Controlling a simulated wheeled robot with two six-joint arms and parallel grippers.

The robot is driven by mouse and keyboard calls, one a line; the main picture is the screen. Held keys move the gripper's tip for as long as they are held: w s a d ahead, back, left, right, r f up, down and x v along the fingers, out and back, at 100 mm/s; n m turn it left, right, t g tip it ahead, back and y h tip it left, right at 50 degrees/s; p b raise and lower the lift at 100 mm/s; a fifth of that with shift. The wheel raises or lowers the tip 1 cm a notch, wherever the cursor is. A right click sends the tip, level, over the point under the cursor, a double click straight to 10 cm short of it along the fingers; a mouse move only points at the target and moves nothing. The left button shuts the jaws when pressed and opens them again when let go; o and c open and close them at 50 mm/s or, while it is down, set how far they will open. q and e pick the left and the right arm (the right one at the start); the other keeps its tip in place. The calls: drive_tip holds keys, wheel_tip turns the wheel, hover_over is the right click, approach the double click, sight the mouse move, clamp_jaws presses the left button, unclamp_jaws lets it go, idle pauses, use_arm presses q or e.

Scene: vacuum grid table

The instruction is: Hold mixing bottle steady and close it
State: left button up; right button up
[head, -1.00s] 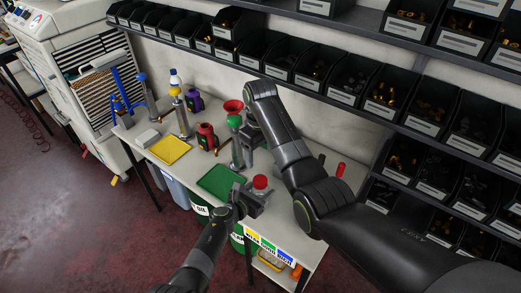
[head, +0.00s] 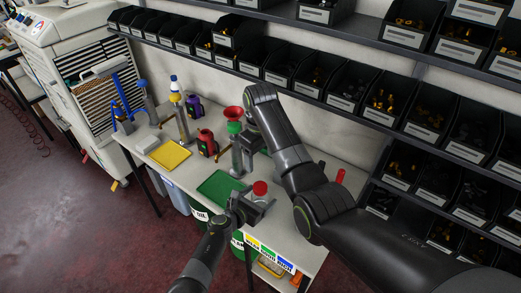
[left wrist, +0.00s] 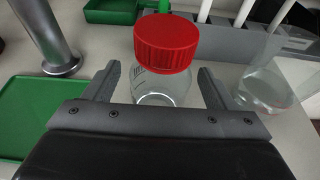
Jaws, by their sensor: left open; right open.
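The mixing bottle is clear glass with a red ribbed cap (head: 260,188) on its top and stands upright on the table near its front edge. In the left wrist view the red cap (left wrist: 166,43) is large, and the clear bottle body (left wrist: 160,88) lies between my fingers. I cannot tell how tightly the cap sits. My left gripper (head: 247,208) is open around the bottle, with visible gaps on both sides in the left wrist view (left wrist: 158,82). My right gripper (head: 247,145) is open above the table, beyond the bottle near the funnel stand, partly hidden by its own arm.
A green tray (head: 217,186) and a yellow tray (head: 170,154) lie left of the bottle. A red funnel (head: 233,113) on a stand and a red container (head: 207,142) stand farther back. A clear glass vessel (left wrist: 265,90) is right of the bottle. Shelf bins line the wall.

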use_arm(q)
drive_tip(key=p+v, duration=0.3)
drive_tip(key=v, duration=0.4)
drive_tip(key=shift+s+a+r, duration=0.2)
drive_tip(key=shift+s+r, duration=0.05)
drive_tip(key=shift+r, duration=0.05)
approach(255, 200)
drive_tip(key=v, duration=0.4)
drive_tip(key=shift+s+a+f+p, duration=0.1)
drive_tip(key=shift+s+f+p, duration=0.05)
drive_tip(key=shift+p, duration=0.15)
